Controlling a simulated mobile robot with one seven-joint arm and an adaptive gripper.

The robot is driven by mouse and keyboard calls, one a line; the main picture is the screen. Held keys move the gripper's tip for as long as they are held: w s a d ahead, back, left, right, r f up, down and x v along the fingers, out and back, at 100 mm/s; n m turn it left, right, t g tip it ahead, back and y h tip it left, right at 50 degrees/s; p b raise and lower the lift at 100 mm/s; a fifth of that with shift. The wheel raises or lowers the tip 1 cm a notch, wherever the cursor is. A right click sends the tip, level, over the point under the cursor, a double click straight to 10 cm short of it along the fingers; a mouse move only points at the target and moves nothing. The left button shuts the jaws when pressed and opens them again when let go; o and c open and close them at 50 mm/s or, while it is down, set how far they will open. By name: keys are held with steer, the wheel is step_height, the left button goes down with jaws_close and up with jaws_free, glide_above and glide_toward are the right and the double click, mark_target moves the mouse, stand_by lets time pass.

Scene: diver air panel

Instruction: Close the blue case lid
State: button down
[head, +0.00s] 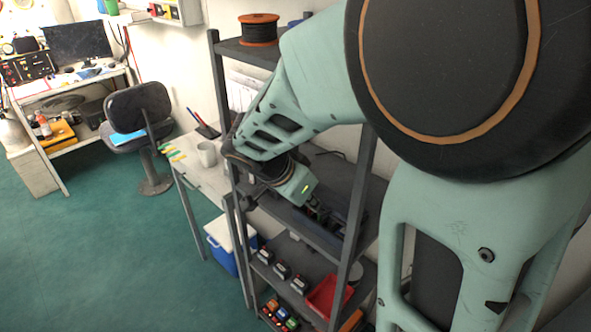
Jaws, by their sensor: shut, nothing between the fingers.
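My arm reaches from the upper right into the grey shelf rack. My gripper (318,212) is small and dark in the head view, over the rack's middle shelf. It looks shut and empty. A dark blue case (337,228) seems to lie on that shelf just beside and below the fingers. My wrist and the rack post hide part of it. I cannot tell how far its lid is raised, or whether the fingers touch it. A blue box with a white top (222,246) stands on the floor left of the rack, apart from my gripper.
The rack's front post (356,205) stands close to my gripper. A black cable spool (259,29) is on the top shelf. Below are several small devices and a red bin (328,296). A white table with a mug (207,153) stands left.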

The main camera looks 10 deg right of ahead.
step_height(320, 180, down, 6)
steer(key=s+a+b, duration=0.1)
steer(key=a+b, duration=0.1)
steer(key=b, duration=0.8)
steer(key=shift+s+r, duration=0.2)
steer(key=shift+s, duration=0.05)
steer(key=shift+r, duration=0.15)
